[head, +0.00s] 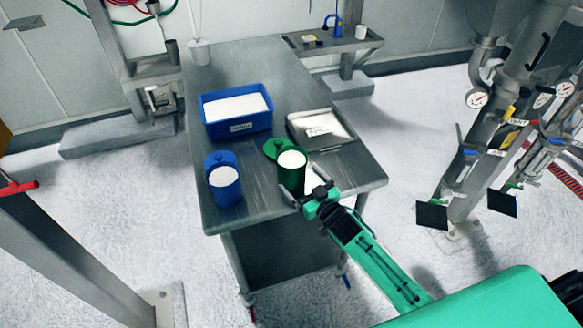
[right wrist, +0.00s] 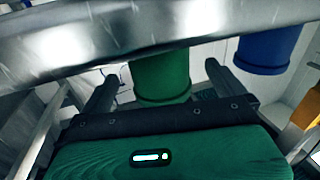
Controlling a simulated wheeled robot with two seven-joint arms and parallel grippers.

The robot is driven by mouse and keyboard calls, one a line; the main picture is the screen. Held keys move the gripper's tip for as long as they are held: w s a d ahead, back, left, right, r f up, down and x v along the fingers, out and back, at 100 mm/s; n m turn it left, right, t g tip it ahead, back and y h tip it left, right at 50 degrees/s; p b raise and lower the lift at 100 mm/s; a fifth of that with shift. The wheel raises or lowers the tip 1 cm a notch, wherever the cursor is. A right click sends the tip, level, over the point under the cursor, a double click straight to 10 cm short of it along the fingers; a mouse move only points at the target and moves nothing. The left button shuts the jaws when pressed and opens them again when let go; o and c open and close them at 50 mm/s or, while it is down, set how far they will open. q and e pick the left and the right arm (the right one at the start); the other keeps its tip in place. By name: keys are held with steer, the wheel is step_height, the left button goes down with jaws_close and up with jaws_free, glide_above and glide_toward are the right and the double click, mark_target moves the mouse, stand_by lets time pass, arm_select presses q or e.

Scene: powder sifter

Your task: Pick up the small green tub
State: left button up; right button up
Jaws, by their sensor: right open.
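The small green tub (head: 291,180) stands upright and open on the metal table's front part, filled with white powder. Its green lid (head: 278,149) rests beside it at the rear left. My right gripper (head: 304,192) is at the tub's near side, at the table's front edge. In the right wrist view, my open right gripper (right wrist: 162,84) has one finger on each side of the green tub (right wrist: 162,75). The view looks upside down. I cannot tell whether the fingers touch the tub. My left gripper is not in view.
A blue tub (head: 226,190) of white powder stands left of the green one, with its lid behind. Behind are a blue bin (head: 237,126) of powder and a metal tray (head: 297,131) with a bag. The metal table (head: 262,208) has free room at its rear.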

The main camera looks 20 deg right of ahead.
mark_target(284, 160)
steer(key=shift+w+a+r, duration=0.1)
steer(key=shift+w+a, duration=0.05)
steer(key=shift+w, duration=0.3)
steer(key=shift+w+r+p, duration=0.1)
steer(key=shift+w+p, duration=0.3)
steer(key=p+x, duration=0.1)
steer(key=x, duration=0.2)
steer(key=shift+w+r, duration=0.1)
steer(key=shift+w, duration=0.05)
steer(key=shift+w+a, duration=0.15)
steer(key=shift+w, duration=0.3)
steer(key=shift+c, duration=0.4)
steer(key=c, duration=1.1)
